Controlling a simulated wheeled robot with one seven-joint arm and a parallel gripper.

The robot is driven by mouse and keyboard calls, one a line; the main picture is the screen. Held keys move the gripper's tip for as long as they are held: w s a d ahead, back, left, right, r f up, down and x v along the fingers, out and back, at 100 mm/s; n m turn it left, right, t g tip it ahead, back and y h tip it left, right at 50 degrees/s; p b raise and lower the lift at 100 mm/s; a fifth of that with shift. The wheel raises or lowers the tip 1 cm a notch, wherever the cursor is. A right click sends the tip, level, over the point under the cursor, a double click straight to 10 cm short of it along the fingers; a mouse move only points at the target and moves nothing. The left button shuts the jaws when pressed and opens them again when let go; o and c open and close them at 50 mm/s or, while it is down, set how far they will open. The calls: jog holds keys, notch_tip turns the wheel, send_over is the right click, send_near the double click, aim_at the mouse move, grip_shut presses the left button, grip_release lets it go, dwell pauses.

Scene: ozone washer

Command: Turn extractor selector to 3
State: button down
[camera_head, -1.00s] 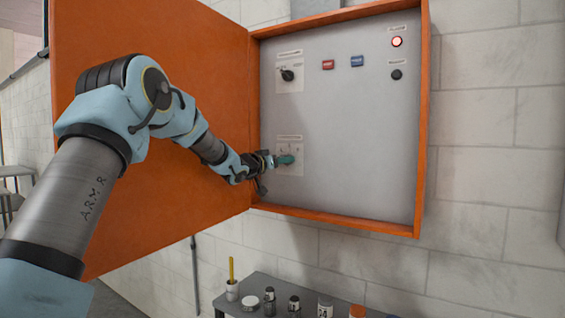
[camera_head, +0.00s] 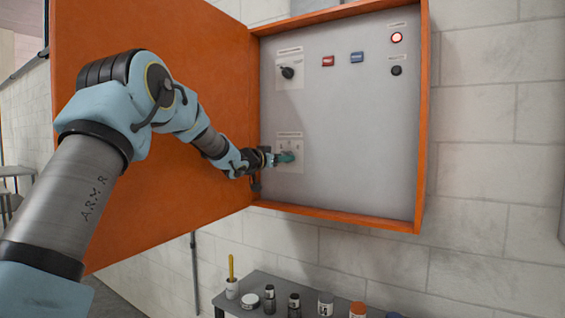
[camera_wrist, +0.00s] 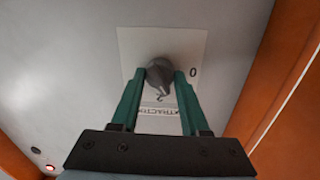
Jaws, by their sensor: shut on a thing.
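The extractor selector (camera_wrist: 158,74) is a round dark grey knob on a white plate in the wrist view. The plate's lettering appears upside down, with a 0 to the right of the knob and what looks like a 2 below it. My gripper (camera_wrist: 160,80) has two green fingers, one on each side of the knob, shut on it. The fingers hide other marks, and I cannot tell exactly where the knob points. In the head view my gripper (camera_head: 286,157) reaches the lower left plate (camera_head: 290,168) and largely covers the knob.
The orange cabinet (camera_head: 423,120) has its door (camera_head: 150,30) open at the left, behind my arm. Another black selector (camera_head: 288,73), red (camera_head: 328,61) and blue (camera_head: 357,60) parts, a lit red lamp (camera_head: 397,37) and a black knob (camera_head: 397,71) are above. A shelf (camera_head: 268,283) with small containers stands below.

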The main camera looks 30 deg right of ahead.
jog(key=shift+s+m+t+y+b, duration=0.1)
jog(key=shift+m+t+y+b, duration=0.25)
jog(key=shift+m+b, duration=5.15)
jog(key=m+p, duration=0.3)
jog(key=shift+m, duration=0.3)
jog(key=shift+c, duration=2)
grip_release()
jog(key=b+v, duration=0.3)
jog(key=v, duration=0.7)
jog(key=shift+s+a+r, duration=0.15)
jog(key=shift+a+r, duration=0.05)
jog(key=shift+a, duration=0.15)
